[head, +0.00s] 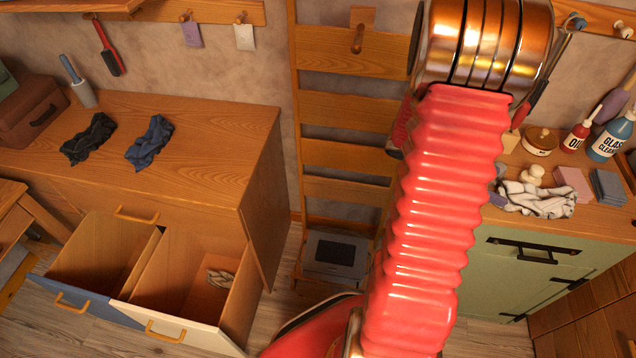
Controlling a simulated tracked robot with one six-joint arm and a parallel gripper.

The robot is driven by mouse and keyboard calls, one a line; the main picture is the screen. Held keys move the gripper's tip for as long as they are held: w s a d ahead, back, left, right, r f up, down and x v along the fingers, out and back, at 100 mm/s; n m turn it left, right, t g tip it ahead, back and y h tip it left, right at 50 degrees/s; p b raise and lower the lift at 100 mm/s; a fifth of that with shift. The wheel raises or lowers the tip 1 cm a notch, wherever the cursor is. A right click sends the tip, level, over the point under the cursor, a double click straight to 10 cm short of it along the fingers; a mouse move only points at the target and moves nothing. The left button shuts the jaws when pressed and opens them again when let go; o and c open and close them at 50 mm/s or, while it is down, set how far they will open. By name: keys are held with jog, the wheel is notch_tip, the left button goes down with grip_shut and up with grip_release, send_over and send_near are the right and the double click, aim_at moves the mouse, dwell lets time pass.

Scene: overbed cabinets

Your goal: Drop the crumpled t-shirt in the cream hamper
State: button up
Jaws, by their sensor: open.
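The cream hamper (180,340) is a pulled-out wooden bin with a cream front and yellow handle, at the lower left. A small crumpled pale cloth (220,278) lies inside it. A crumpled dark cloth (88,138) and a crumpled blue cloth (149,142) lie on the wooden cabinet top (200,110). A crumpled white cloth with dark stripes (538,200) lies on the green cabinet at right. I cannot tell which cloth is the t-shirt. My red arm rises through the middle right; my gripper is not in view.
A blue-fronted bin (85,310) stands pulled out left of the cream one. Bottles (612,138), a jar (540,142) and sponges crowd the green cabinet (530,262). A grey box (335,255) sits low by the wooden rack. A brown case (30,112) stands far left.

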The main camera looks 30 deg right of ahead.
jog(key=w+a+r+m+t+y, duration=0.3)
jog(key=a+r+t, duration=0.1)
jog(key=a, duration=1.1)
jog(key=w+a+r+m+t+y, duration=0.3)
jog(key=w+a+r+t, duration=0.1)
jog(key=a, duration=1.2)
jog(key=w+a+r+m+t+y, duration=0.3)
jog(key=a+r+t, duration=0.3)
jog(key=a, duration=1)
jog(key=shift+w+r+m+y, duration=0.4)
jog(key=shift+w+y, duration=0.1)
jog(key=shift+y, duration=0.1)
jog(key=shift+o, duration=0.2)
jog(key=shift+d, duration=0.1)
jog(key=shift+c, duration=0.7)
